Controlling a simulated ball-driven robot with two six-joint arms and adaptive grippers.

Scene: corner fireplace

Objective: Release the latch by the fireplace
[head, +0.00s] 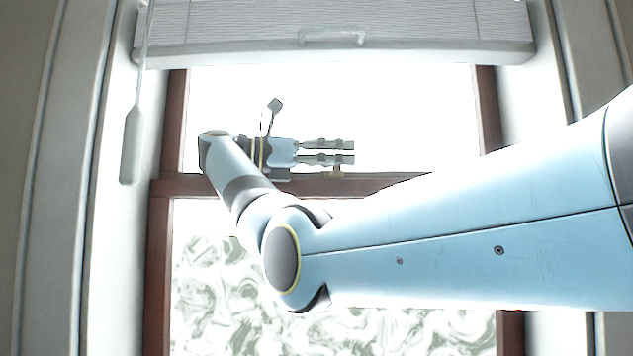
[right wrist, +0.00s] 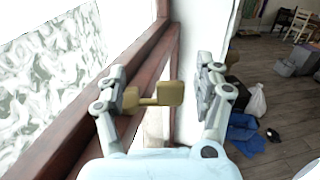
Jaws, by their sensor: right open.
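A small brass-coloured latch (right wrist: 170,93) is on the brown window frame. In the right wrist view it shows between the two fingers of my right gripper (right wrist: 162,82); its left end overlaps the left finger, and I cannot tell whether they touch. In the head view my right gripper (head: 350,152) points right, just above the middle rail, and is open with its fingers parallel. A bit of the latch (head: 336,174) shows just below the lower finger; the rest is hidden. My left gripper is not in view.
The brown middle rail (head: 400,184) crosses the window, with patterned glass below. A pale blind (head: 340,36) hangs above, with a wand (head: 131,145) at left. In the right wrist view, blue cloth (right wrist: 245,135) and a white bag (right wrist: 257,99) lie on the floor at right.

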